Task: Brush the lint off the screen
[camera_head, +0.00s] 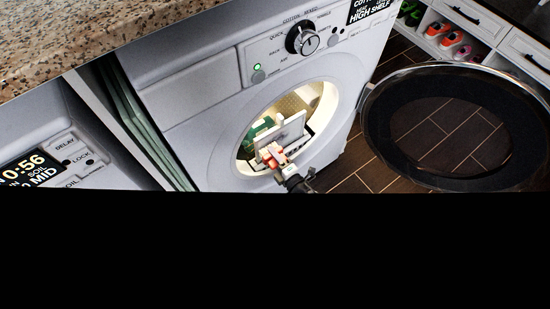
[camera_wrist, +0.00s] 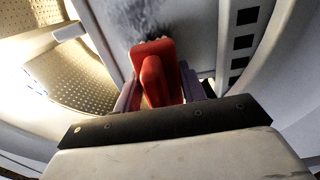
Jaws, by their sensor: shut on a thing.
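My gripper (camera_wrist: 160,93) is shut on a red brush (camera_wrist: 153,72). The brush also shows in the head view (camera_head: 270,154), at the dryer's round opening. The pale, flat screen (camera_wrist: 195,28) lies just beyond the brush, and in the head view it stands in the opening (camera_head: 292,130). Grey fuzzy lint (camera_wrist: 140,14) is on the screen ahead of the brush, with a dark patch to the right. The bristles are at the lint's near edge; I cannot tell whether they touch the screen. My gripper (camera_head: 280,163) partly hides the screen's lower part.
The white dryer (camera_head: 200,115) has its round door (camera_head: 447,125) swung open to the right. A perforated drum wall (camera_wrist: 85,75) is lit inside, with a green thing (camera_head: 260,128) behind the screen. A speckled countertop (camera_head: 90,38) is at upper left. Shoes sit on shelves (camera_head: 440,48) at upper right.

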